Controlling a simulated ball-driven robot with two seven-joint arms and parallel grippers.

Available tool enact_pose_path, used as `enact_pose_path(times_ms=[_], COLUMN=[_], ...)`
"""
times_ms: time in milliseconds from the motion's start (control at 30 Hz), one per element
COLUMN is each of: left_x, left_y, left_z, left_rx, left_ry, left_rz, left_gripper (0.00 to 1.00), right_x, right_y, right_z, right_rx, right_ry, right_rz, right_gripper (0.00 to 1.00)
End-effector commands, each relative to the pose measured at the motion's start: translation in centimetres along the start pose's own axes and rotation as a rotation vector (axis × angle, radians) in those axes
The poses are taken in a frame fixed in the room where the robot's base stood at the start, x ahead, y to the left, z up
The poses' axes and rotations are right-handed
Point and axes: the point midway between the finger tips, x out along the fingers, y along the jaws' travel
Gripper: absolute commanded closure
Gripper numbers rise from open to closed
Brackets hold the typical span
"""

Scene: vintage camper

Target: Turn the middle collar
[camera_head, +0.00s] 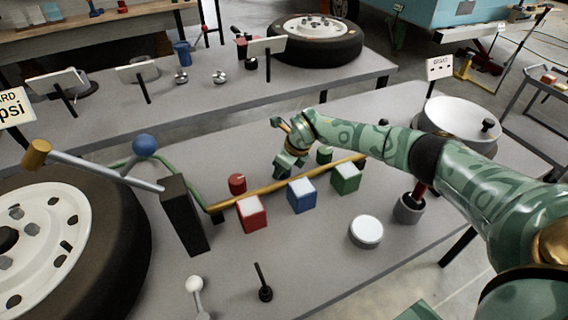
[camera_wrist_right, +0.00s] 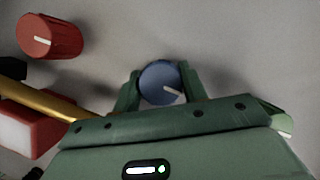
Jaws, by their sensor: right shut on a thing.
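The middle collar is a blue round knob (camera_wrist_right: 159,80) with a white line mark pointing to the lower right in the right wrist view. My right gripper (camera_head: 290,163) reaches down over the bench behind the brass pipe; in the right wrist view its fingers (camera_wrist_right: 160,87) are on both sides of the blue collar, shut on it. In the head view the gripper hides the collar. A red collar (camera_head: 237,183) stands to its left, also in the right wrist view (camera_wrist_right: 50,36). A green collar (camera_head: 324,154) stands to its right. My left gripper is not in view.
The brass pipe (camera_head: 270,188) runs in front of the collars. Red (camera_head: 252,214), blue (camera_head: 301,196) and green (camera_head: 346,178) blocks stand before it. A lever stand (camera_head: 184,215) and a tyre (camera_head: 110,235) are at left. A white-topped disc (camera_head: 365,230) lies at front.

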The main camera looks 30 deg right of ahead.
Motion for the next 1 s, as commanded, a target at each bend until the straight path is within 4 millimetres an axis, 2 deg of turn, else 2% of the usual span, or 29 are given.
enact_pose_path(times_ms=[400,433,500,833,1000], left_x=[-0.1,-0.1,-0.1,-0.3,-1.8], left_y=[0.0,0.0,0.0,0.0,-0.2], left_z=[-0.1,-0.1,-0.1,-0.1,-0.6], left_rx=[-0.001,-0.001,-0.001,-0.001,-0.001], left_ry=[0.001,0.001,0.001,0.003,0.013], left_rz=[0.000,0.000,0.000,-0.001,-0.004], left_gripper=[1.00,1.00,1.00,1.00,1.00], right_x=[0.0,0.0,0.0,-0.5,-3.7], right_y=[-0.1,-0.1,-0.1,-0.1,-0.1], right_z=[0.0,0.0,0.0,0.1,0.2], right_rx=[0.007,0.007,0.007,0.006,0.005], right_ry=[-0.001,-0.001,0.000,-0.001,-0.003], right_rz=[-0.005,-0.005,-0.004,-0.004,-0.006], right_gripper=[0.80,0.49,0.36,0.36,0.36])
